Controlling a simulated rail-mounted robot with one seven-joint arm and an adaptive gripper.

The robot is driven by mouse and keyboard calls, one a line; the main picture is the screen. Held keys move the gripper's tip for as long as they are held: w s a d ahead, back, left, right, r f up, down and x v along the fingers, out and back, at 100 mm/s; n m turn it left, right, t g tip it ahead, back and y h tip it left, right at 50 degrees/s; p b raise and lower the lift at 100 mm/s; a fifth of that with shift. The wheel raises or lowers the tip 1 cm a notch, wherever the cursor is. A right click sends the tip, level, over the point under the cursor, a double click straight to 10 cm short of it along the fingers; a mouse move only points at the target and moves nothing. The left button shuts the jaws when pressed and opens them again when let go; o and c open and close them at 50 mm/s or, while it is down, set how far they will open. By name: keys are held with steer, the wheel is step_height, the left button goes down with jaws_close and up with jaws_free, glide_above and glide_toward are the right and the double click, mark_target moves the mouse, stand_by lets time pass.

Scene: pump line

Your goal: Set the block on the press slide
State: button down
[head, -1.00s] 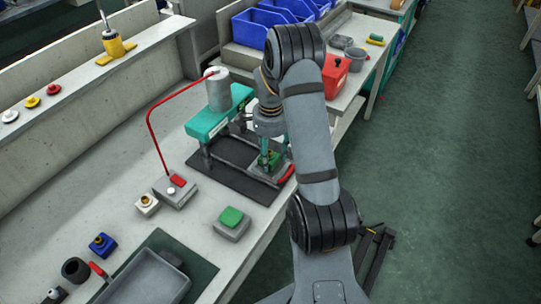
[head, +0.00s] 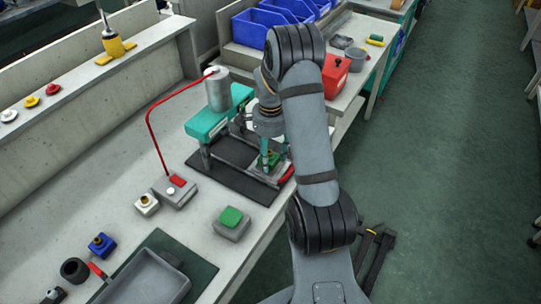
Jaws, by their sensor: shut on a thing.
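The press (head: 212,125) stands on the bench, with a teal body, a grey cylinder on top and a dark base plate. The press slide (head: 262,176) seems to be the pale part low on its right side, partly hidden by my arm. My gripper (head: 268,154) points down over this side and is shut on a small green block (head: 273,158). Only part of the block shows between the jaws. I cannot tell whether the block touches the slide.
A red curved handle (head: 286,174) is close to my gripper on the right. A box with a green button (head: 231,217) and a grey box with a bent red rod (head: 174,190) stand in front of the press. A grey tray (head: 150,279) lies nearer.

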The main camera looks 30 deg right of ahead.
steer(key=shift+f+b, duration=0.5)
steer(key=shift+b, duration=0.15)
stand_by(0.6)
steer(key=c, duration=0.7)
jaws_free()
steer(key=shift+o, duration=0.8)
steer(key=shift+o, duration=0.9)
steer(key=shift+r, duration=0.15)
steer(key=shift+r+p, duration=2.55)
steer(key=shift+r, duration=0.85)
